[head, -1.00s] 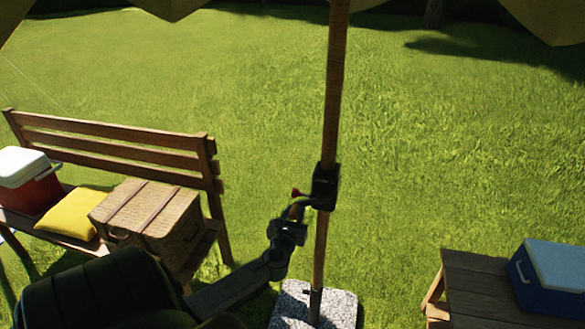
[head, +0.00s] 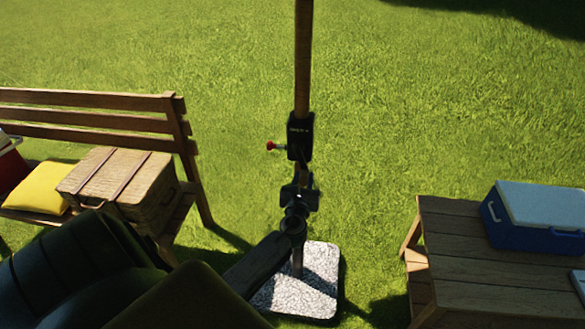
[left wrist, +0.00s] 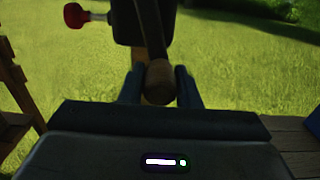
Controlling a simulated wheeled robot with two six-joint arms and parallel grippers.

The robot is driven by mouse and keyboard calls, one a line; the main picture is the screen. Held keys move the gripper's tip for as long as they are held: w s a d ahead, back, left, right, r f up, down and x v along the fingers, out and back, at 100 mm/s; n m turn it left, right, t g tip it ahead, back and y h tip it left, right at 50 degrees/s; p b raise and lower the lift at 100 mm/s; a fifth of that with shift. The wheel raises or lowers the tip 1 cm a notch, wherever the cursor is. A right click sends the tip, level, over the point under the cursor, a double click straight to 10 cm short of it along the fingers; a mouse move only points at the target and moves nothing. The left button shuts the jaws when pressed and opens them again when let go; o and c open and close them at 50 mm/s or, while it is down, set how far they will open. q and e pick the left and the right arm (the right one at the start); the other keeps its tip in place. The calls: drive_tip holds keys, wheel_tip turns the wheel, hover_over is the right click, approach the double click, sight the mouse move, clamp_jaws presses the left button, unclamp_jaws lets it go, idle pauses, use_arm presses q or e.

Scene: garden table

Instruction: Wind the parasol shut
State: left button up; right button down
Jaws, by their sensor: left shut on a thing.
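The parasol's wooden pole (head: 303,60) stands upright in a speckled stone base (head: 318,290). A black crank housing (head: 300,140) is fixed around the pole, with a red knob (head: 271,146) on its left side. My left gripper (head: 300,188) is just below the housing, in front of the pole. In the left wrist view the crank arm hangs down from the housing (left wrist: 142,22), and its wooden handle (left wrist: 159,82) sits between the fingers of my left gripper (left wrist: 159,90), which is shut on it. The canopy is out of view. My right gripper does not show.
A wooden bench (head: 90,112) at the left bears a wicker basket (head: 118,180), a yellow cushion (head: 38,187) and a partly cut-off red cooler (head: 10,165). A wooden table (head: 460,265) at the right bears a blue cooler (head: 525,225). Open grass lies behind the pole.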

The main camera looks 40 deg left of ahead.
use_arm(q)
drive_tip(key=w+d+r+p, duration=0.3)
drive_tip(key=d+r+p, duration=0.1)
drive_tip(key=r, duration=0.1)
drive_tip(key=shift+d, duration=0.35)
drive_tip(key=shift+r, duration=0.1)
